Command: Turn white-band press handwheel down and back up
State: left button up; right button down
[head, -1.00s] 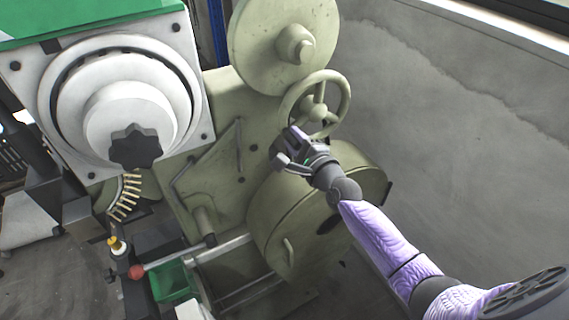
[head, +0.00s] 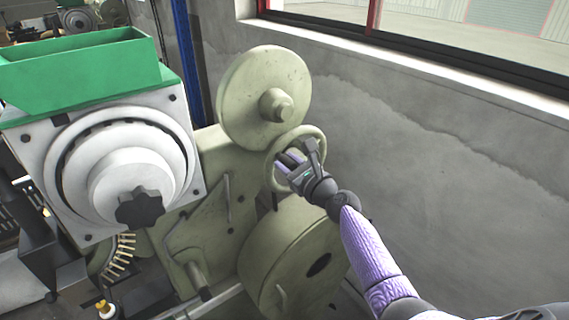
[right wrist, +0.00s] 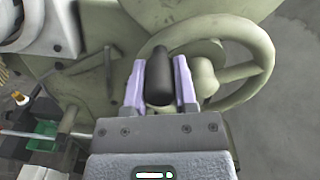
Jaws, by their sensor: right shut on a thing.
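The olive-green handwheel (head: 272,147) is on the press, below the large round disc (head: 255,100). In the right wrist view its spoked rim (right wrist: 268,52) fills the upper right. My right gripper (head: 287,166) is at the wheel and covers part of it in the head view. In the right wrist view its purple fingers (right wrist: 160,82) are shut on the wheel's dark handle (right wrist: 160,75), with the pale hub just right of them. I cannot make out a white band on this press. My left gripper is not in view.
A white-faced unit with a black star knob (head: 140,207) and a green hopper (head: 85,70) stands at the left. A round olive drum housing (head: 285,265) lies below the wheel. A grey wall (head: 430,170) bounds the right, with a window above. Space before the wall is free.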

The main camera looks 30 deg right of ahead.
jog(key=shift+d+r+m+p, duration=0.35)
jog(key=shift+r+m, duration=0.05)
jog(key=shift+m, duration=0.2)
jog(key=shift+c, duration=2)
grip_release()
jog(key=shift+d, duration=0.15)
jog(key=shift+s, duration=0.4)
jog(key=s, duration=0.9)
jog(key=shift+d+p, duration=0.3)
